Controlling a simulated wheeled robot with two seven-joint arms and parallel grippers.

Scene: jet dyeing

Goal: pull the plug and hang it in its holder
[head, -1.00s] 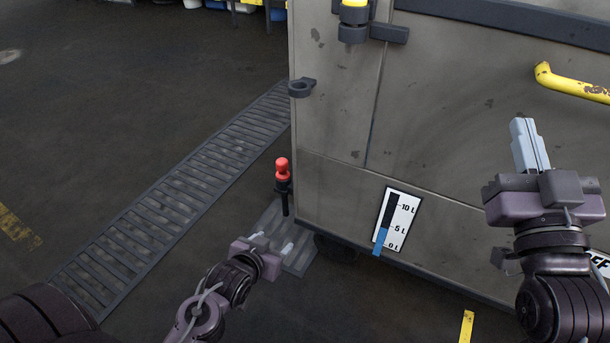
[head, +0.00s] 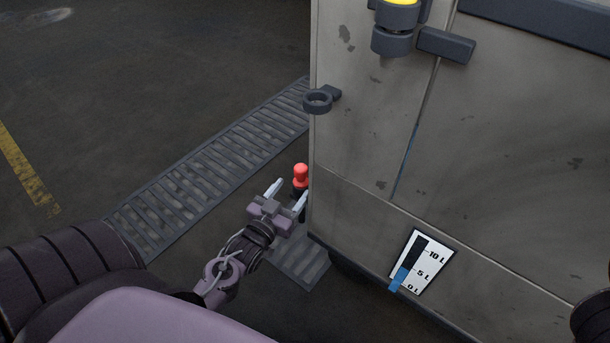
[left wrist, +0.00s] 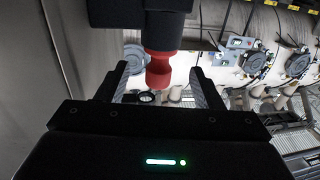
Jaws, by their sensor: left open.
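The plug has a red knob (head: 301,174) on a dark stem and stands upright at the corner of the grey cabinet, by the floor grate. My left gripper (head: 288,194) is open, its two fingers pointing at the plug. In the left wrist view the red knob (left wrist: 159,68) shows between the two open fingers (left wrist: 158,88), with dark housing above it. I see no grip on it. A dark ring-shaped holder (head: 318,101) sticks out from the cabinet's edge, above the plug. My right gripper is out of view; only a bit of dark arm shows at the right edge.
The grey cabinet (head: 380,150) fills the right side. It carries a level gauge (head: 421,262) with a blue column and a dark latch (head: 445,45). A long floor grate (head: 215,155) runs along its left. The floor at left is clear.

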